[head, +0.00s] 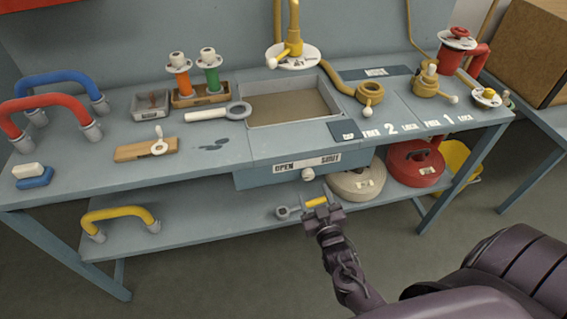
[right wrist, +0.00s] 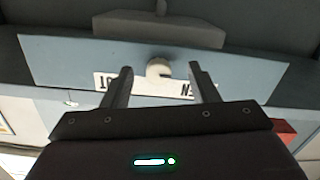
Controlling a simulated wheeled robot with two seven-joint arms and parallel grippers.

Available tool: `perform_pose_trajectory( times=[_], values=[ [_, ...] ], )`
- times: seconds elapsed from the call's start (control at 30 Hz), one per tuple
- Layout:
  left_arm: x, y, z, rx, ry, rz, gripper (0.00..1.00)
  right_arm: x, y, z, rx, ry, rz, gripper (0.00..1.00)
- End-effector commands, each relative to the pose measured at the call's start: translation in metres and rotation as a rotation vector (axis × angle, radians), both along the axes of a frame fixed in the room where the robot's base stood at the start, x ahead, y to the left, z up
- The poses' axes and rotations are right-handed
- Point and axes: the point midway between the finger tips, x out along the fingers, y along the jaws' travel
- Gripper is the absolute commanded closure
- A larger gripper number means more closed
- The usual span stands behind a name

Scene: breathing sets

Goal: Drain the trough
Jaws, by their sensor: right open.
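The trough (head: 290,106) is a rectangular basin set in the blue-grey bench, with brownish contents inside. On the bench front below it is a panel (head: 262,181) with a white label reading OPEN at left and SHUT at right (head: 308,162). A white round knob (head: 308,174) sits just below the middle of the label. My right gripper (head: 322,202) is open and empty, below and slightly right of the knob. In the right wrist view the knob (right wrist: 158,67) shows between the two fingertips (right wrist: 160,72) but seems beyond them. My left gripper is out of view.
A yellow-handled tool (head: 284,212) lies on the lower shelf, partly hidden behind my right gripper. A cream round container (head: 357,183) and a red one (head: 415,163) stand right of the knob. A brass tap (head: 292,42) rises behind the trough.

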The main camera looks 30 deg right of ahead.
Motion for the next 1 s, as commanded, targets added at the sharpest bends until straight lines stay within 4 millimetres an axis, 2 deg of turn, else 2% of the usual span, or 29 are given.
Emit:
perform_pose_trajectory(
  times=[0.03,0.13,0.6,0.97,1.0],
  values=[
    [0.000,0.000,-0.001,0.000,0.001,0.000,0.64,0.002,-0.002,0.010,-0.005,-0.026,-0.005,0.46],
    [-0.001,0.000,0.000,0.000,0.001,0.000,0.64,0.008,-0.005,0.020,-0.009,-0.050,-0.008,0.46],
    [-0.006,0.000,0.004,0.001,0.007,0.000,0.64,0.072,-0.020,0.020,-0.007,-0.048,-0.008,0.46],
    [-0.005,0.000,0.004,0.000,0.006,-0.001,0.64,0.079,-0.021,0.019,-0.008,-0.046,-0.008,0.46],
    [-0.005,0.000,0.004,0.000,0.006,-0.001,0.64,0.079,-0.021,0.019,-0.008,-0.046,-0.008,0.49]
  ],
)
